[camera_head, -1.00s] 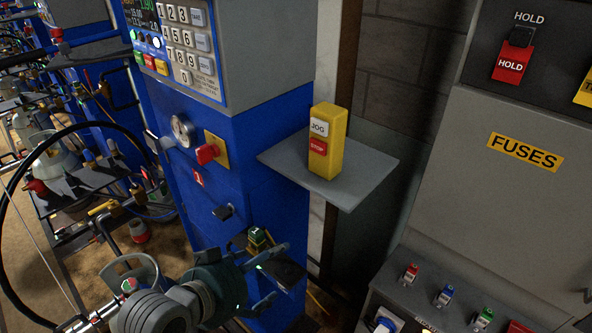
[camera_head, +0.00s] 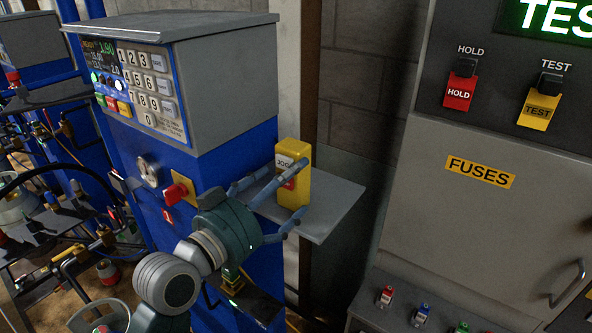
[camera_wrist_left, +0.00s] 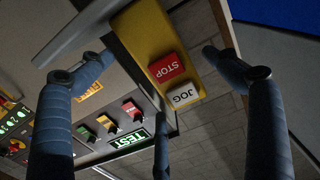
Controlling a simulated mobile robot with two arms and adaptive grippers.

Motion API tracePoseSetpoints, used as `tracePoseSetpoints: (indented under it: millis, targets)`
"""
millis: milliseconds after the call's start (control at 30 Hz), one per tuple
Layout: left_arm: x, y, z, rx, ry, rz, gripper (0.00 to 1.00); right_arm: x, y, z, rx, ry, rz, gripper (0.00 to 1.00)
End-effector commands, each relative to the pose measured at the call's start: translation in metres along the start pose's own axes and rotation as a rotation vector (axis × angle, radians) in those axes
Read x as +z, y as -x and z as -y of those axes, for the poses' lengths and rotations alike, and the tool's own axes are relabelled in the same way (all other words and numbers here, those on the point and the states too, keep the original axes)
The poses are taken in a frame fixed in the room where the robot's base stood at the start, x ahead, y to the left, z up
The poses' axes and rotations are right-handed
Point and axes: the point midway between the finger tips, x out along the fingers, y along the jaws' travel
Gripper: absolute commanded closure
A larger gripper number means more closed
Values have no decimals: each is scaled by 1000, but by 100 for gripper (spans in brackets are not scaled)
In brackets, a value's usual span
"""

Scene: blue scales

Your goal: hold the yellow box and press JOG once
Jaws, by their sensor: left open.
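The yellow box (camera_head: 300,188) stands upright on a small grey shelf (camera_head: 335,212) on the side of the blue cabinet. Its white JOG button (camera_head: 284,162) sits above a red button, partly covered by a finger. My left gripper (camera_head: 296,187) is open, with its fingers spread about the box's front and sides; I cannot tell whether any finger touches it. In the left wrist view the box (camera_wrist_left: 150,30) shows between the fingers, with JOG (camera_wrist_left: 182,94) and STOP (camera_wrist_left: 167,68) upside down and uncovered. My right gripper is not in view.
The blue cabinet's keypad (camera_head: 145,85) and red knob (camera_head: 177,192) are left of the shelf. A grey panel with a FUSES label (camera_head: 480,171), HOLD switch (camera_head: 460,90) and TEST switch (camera_head: 538,108) stands at right. The shelf's right part is bare.

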Motion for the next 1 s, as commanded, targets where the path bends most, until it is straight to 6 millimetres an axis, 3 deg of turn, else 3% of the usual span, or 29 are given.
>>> tracePoseSetpoints:
  millis: [100, 300, 667, 967, 1000]
  targets:
    - [-2, -20, 0, 0, 2, 1, 11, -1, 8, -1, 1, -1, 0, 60]
    - [-1, -40, 1, -1, 1, 1, 11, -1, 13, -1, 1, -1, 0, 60]
    - [1, -45, 0, -1, -1, 1, 11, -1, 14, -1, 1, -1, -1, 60]
    - [1, -45, 0, -1, -1, 1, 69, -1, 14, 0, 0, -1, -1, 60]
    - [1, -45, 0, -1, -1, 1, 70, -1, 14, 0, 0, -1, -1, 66]
